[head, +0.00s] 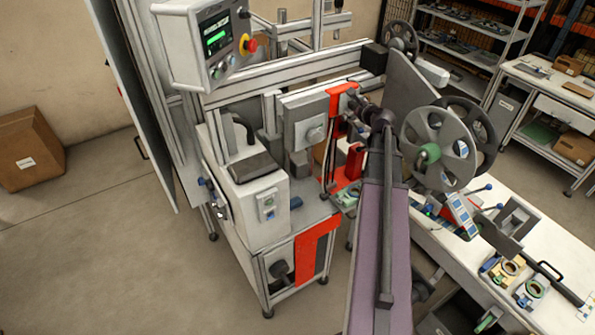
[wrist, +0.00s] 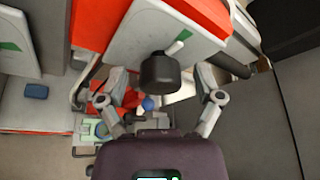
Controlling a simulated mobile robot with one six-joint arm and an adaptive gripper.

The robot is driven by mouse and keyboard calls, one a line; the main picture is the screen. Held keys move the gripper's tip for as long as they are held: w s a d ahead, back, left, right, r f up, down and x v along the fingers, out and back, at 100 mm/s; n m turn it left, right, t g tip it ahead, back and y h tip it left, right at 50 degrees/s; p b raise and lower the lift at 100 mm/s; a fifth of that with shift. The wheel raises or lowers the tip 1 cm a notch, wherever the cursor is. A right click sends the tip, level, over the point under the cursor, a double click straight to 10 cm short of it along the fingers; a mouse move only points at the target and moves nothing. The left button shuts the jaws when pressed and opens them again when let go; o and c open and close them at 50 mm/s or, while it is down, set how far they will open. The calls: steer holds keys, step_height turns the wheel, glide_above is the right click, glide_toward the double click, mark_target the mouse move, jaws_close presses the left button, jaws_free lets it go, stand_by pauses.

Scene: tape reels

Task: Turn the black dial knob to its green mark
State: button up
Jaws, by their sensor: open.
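The black dial knob (wrist: 160,72) stands out from a pale plate (wrist: 125,38) with a red border in the wrist view. A light pointer (wrist: 175,47) shows at its upper right edge. A green mark (wrist: 184,30) is on the plate, just beyond the pointer. My gripper (wrist: 163,87) is open, with one finger on each side of the knob and visible gaps between. I cannot tell how deep the fingers reach. In the head view my gripper (head: 352,103) is beside the red upright of the machine, and I cannot make out the knob there.
A grey box (head: 304,119) on the machine is close left of my gripper. Large reels (head: 437,150) stand close on its right. A white table (head: 470,262) with small parts is at the lower right. The floor at left is open around a cardboard box (head: 28,148).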

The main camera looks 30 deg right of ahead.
steer(key=m+y+p, duration=0.1)
steer(key=m+y, duration=0.1)
steer(key=m, duration=0.1)
steer(key=shift+d+r+g, duration=0.15)
steer(key=shift+g, duration=0.25)
steer(key=d+p+v, duration=0.1)
steer(key=p+v, duration=0.5)
steer(key=v, duration=0.8)
steer(key=w+a+f+n+g+y+b, duration=0.1)
steer(key=a+f+n+g+b, duration=0.1)
steer(key=a+f+n, duration=0.3)
steer(key=w+a+f+n+g+y+b, duration=0.1)
steer(key=a+f+n, duration=0.5)
steer(key=a, duration=0.7)
steer(key=w+a+f+n+g+y+b, duration=0.2)
steer(key=a+f+n+g+b, duration=0.2)
steer(key=a, duration=0.5)
step_height(320, 180, down, 3)
steer(key=n+b, duration=0.2)
steer(key=b, duration=0.1)
steer(key=shift+r, duration=0.1)
